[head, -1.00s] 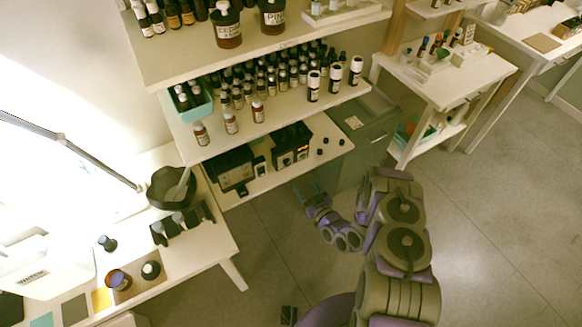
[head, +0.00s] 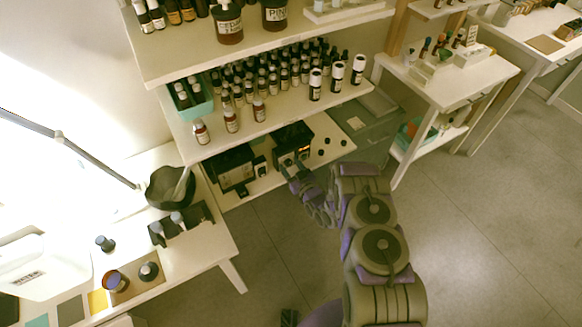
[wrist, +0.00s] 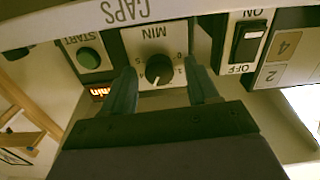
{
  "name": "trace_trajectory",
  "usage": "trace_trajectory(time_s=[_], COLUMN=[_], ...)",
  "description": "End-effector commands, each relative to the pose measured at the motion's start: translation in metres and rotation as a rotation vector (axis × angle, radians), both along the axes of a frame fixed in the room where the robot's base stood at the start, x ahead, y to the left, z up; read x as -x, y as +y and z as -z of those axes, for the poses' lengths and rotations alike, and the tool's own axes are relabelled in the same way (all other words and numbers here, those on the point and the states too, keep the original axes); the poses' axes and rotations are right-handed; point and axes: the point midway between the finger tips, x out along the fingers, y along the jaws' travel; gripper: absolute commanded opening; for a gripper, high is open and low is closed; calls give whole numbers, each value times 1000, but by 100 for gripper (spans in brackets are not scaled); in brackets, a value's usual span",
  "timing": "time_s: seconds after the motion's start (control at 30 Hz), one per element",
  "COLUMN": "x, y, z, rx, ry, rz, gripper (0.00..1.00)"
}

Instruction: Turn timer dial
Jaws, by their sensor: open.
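The timer dial (wrist: 159,69) is a round black knob on a light panel marked MIN, seen upside down in the wrist view. My gripper (wrist: 162,88) is open, with one finger on each side of the dial. I cannot tell whether the fingers touch it. In the head view my gripper (head: 296,177) is at the front of the black timer box (head: 291,143) on the lowest shelf. The dial itself is too small to make out there.
Beside the dial are a green START button (wrist: 88,58), a lit orange display (wrist: 100,91) and an ON/OFF rocker switch (wrist: 249,42). Another black device (head: 231,166) stands left on the same shelf. The bottle shelf (head: 270,117) is above.

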Motion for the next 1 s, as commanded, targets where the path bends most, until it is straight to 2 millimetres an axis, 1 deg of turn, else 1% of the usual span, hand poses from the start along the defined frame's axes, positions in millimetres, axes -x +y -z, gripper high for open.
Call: trace_trajectory(time_s=[0.07, 0.67, 0.77, 1.0], x=[0, 1, 1, 0], y=[0, 0, 0, -1], z=[0, 0, -1, -2], rx=[0, 0, 10, 109], ry=[0, 0, -7, -74], rz=[0, -1, -1, 1], gripper=[59, 3, 3, 3])
